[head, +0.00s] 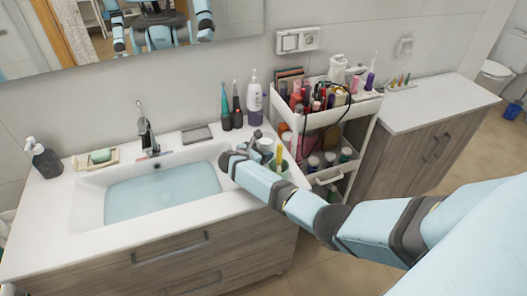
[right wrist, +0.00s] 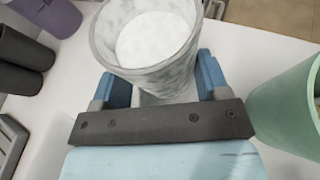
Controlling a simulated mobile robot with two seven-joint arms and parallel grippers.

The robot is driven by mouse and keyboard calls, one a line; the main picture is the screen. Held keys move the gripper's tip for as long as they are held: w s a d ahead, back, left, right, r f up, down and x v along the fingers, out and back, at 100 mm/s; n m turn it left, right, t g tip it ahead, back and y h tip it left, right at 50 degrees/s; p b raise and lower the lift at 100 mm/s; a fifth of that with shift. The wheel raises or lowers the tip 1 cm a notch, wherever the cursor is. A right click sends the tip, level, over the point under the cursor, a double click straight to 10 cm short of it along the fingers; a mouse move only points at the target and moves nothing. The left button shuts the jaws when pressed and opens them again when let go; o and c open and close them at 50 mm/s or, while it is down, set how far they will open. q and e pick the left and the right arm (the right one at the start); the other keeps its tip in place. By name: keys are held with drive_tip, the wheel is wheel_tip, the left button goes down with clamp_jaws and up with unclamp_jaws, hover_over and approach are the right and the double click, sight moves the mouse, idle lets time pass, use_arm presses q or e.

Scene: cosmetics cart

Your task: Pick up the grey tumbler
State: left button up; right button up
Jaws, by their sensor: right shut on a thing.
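The grey tumbler (right wrist: 158,78) is mottled grey, with a pale white inside seen through its open top. In the right wrist view it sits between the two blue fingers of my right gripper (right wrist: 164,84), which is shut on it. In the head view my right gripper (head: 254,142) is over the right end of the white washbasin counter. The tumbler (head: 266,144) is small and partly hidden there. I cannot tell whether its base touches the counter. My left gripper is not in view.
A green cup (right wrist: 290,100) stands close on the right in the wrist view. Dark bottles (head: 231,112) and a lilac pump bottle (head: 254,103) stand behind the gripper. The filled basin (head: 160,190) lies left, and a loaded cosmetics cart (head: 367,105) stands right.

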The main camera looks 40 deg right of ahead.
drive_tip(key=shift+r, duration=0.1)
drive_tip(key=shift+r, duration=1.25)
wheel_tip(320, 180, up, 17)
drive_tip(key=shift+b, duration=0.35)
drive_tip(key=shift+r, duration=0.1)
